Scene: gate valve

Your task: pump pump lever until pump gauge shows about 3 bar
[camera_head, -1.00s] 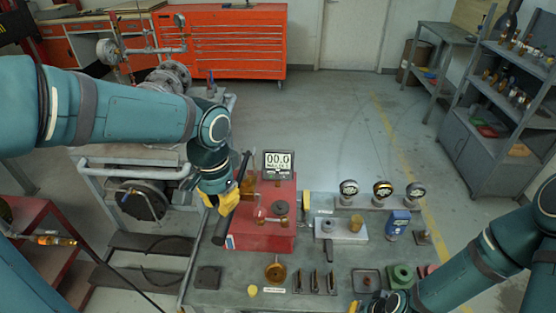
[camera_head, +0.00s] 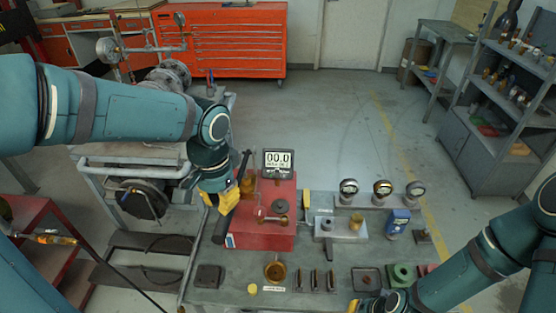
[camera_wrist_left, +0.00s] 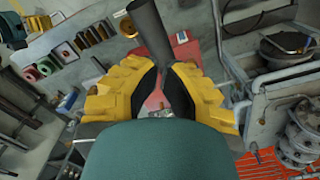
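The red pump box (camera_head: 262,236) stands on the grey bench, with a digital pump gauge (camera_head: 278,160) behind its top that reads 00.0. The dark pump lever (camera_head: 219,232) slants along the left side of the box. My left gripper (camera_head: 226,200) has its yellow fingers at the lever. In the left wrist view the lever (camera_wrist_left: 152,32) runs down between the finger pads of the left gripper (camera_wrist_left: 166,72), which look closed around it. My right gripper (camera_head: 366,305) is at the bottom edge, mostly cut off, and its opening is hidden.
Three round dial gauges (camera_head: 382,188) stand on the bench to the right, near a blue block (camera_head: 398,222). An amber cup (camera_head: 275,270) and several small parts lie in front of the red box. A pipe frame (camera_head: 130,165) stands close on the left.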

